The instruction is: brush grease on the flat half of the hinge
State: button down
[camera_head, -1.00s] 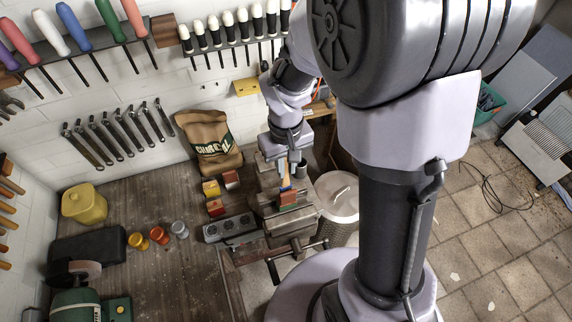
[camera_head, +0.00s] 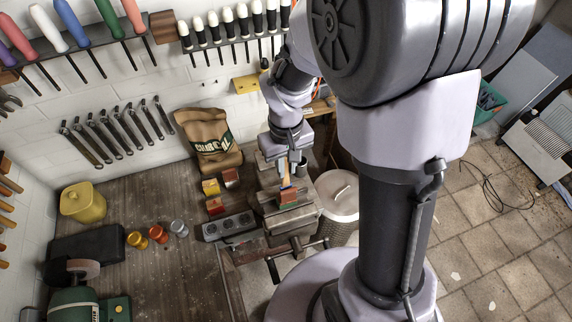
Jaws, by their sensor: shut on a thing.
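My gripper (camera_head: 291,163) points down over the vise (camera_head: 285,212) at the right end of the bench. It is shut on a small brush (camera_head: 286,182) with an orange-yellow handle. The brush's lower end is at or just above a small reddish-brown and green piece (camera_head: 288,197) at the vise jaws. I cannot tell whether they touch. The hinge cannot be made out clearly at this size; the piece at the jaws may be part of it or of the brush.
A grey block with round sockets (camera_head: 229,227) lies left of the vise. Yellow and red blocks (camera_head: 211,187) and small jars (camera_head: 158,234) stand on the bench (camera_head: 180,280). A charcoal bag (camera_head: 208,140) leans on the wall. A metal bin (camera_head: 338,205) stands right of the vise.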

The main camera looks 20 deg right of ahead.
jog(key=shift+f, duration=0.3)
jog(key=shift+d+r, duration=0.1)
